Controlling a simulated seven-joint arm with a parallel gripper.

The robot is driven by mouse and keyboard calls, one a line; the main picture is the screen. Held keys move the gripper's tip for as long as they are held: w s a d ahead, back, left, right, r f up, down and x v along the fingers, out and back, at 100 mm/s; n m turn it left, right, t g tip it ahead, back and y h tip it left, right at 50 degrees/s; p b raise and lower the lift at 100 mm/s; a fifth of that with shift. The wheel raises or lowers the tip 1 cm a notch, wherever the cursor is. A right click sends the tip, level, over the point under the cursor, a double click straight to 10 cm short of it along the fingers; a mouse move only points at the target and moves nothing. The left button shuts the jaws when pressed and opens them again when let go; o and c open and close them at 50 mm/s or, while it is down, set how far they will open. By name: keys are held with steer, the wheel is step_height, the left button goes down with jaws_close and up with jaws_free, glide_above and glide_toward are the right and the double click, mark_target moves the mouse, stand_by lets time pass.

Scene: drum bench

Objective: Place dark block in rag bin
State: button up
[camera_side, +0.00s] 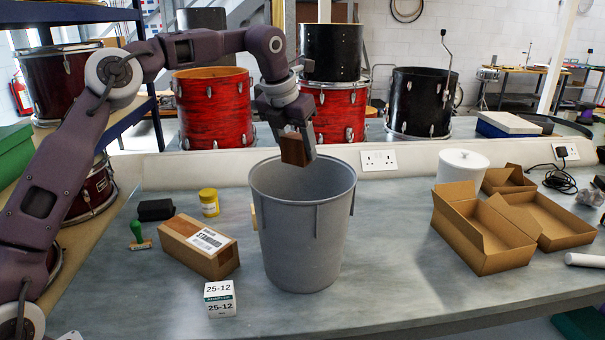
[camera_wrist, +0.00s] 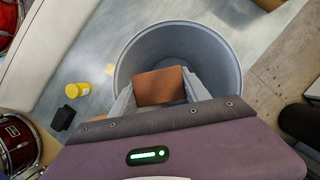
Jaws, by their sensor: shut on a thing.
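My gripper (camera_side: 300,143) is shut on a dark brown block (camera_side: 294,150) and holds it just above the open mouth of the grey bin (camera_side: 303,235). In the wrist view the block (camera_wrist: 160,87) shows reddish brown between the two fingers, with the round bin rim (camera_wrist: 226,58) around it. The block looks clear of the rim. The inside bottom of the bin is mostly hidden in the side view.
Left of the bin are a labelled cardboard box (camera_side: 198,247), a small white box (camera_side: 220,299), a yellow jar (camera_side: 209,202), a black block (camera_side: 156,210) and a green-handled stamp (camera_side: 138,234). Open cardboard trays (camera_side: 482,240) and a white canister (camera_side: 461,168) stand at the right.

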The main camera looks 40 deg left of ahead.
steer(key=shift+m+h, duration=0.3)
steer(key=shift+m, duration=0.4)
steer(key=d+f, duration=0.1)
steer(key=f, duration=1.7)
steer(key=w+d+f, duration=0.1)
steer(key=f, duration=0.9)
steer(key=shift+w+d, duration=0.1)
steer(key=shift+d, duration=0.25)
steer(key=shift+f, duration=0.15)
steer(key=o, duration=1.6)
steer(key=shift+c, duration=0.2)
steer(key=v, duration=0.8)
steer(key=shift+w, duration=0.1)
